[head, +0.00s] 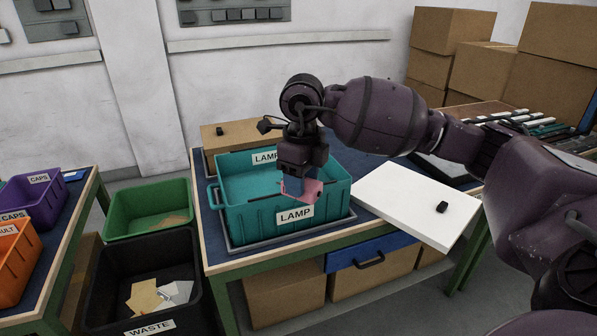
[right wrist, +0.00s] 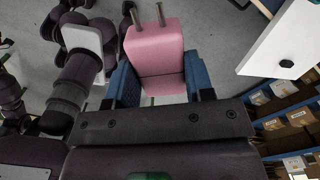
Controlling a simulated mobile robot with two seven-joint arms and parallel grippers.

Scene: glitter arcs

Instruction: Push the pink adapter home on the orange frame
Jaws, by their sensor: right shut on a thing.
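My right gripper (head: 299,184) is shut on the pink adapter (head: 312,190), which it holds over the front part of the teal LAMP bin. In the right wrist view, the blue fingers of the right gripper (right wrist: 161,78) press on both sides of the pink adapter (right wrist: 156,48). Two metal prongs stick out of the adapter's far end there. A blue finger hides part of the adapter in the head view. I cannot make out an orange frame in either view. My left gripper does not show.
The teal LAMP bin (head: 243,232) stands in a grey tray on the table. A white board (head: 400,204) with a small black knob lies right of it. Green (head: 125,226) and black WASTE (head: 135,285) bins stand left. An orange bin (head: 14,262) sits on the left table.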

